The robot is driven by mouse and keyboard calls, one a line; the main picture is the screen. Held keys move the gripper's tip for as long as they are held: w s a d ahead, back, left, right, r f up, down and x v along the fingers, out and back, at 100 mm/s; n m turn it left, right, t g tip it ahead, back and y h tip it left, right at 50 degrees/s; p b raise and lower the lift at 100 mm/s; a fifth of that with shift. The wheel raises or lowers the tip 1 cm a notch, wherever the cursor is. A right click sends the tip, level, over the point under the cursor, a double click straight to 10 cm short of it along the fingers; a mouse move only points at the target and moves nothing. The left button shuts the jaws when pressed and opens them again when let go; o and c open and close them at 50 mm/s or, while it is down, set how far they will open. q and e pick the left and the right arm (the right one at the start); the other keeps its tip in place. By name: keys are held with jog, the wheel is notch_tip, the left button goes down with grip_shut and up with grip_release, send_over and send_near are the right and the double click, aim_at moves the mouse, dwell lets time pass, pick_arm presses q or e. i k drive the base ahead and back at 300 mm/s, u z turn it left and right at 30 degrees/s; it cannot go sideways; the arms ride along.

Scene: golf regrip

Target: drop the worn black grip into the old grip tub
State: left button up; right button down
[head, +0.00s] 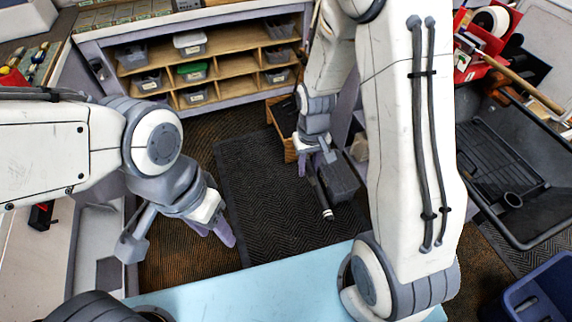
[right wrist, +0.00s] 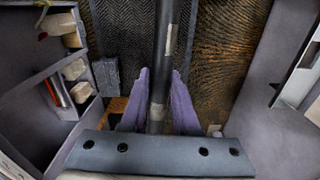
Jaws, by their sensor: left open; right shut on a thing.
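The worn black grip (head: 321,197) is a dark tube with a pale band near its lower end, in the middle of the head view. My right gripper (head: 314,158) is shut on it and holds it tilted. In the right wrist view the grip (right wrist: 165,35) runs up between the purple fingers, with pale worn patches. My left gripper (head: 222,232) is open and empty, left of the grip and beyond the pale blue top. A blue tub (head: 543,288) is partly in view at the lower right; no label shows, so I cannot tell whether it is the old grip tub.
A dark ribbed mat (head: 245,180) lies on the floor beyond the pale blue top (head: 260,290). A shelf of small bins (head: 190,72) stands at the back. A black basin (head: 535,205) is at the right. A dark box (head: 340,182) is close beside the grip.

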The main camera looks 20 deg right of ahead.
aim_at(335, 184)
jog(key=u, duration=0.35)
jog(key=i, duration=1.6)
jog(key=z, duration=0.6)
jog(key=i, duration=0.95)
jog(key=z, duration=1.15)
jog(key=i, duration=0.4)
jog(key=z, duration=0.3)
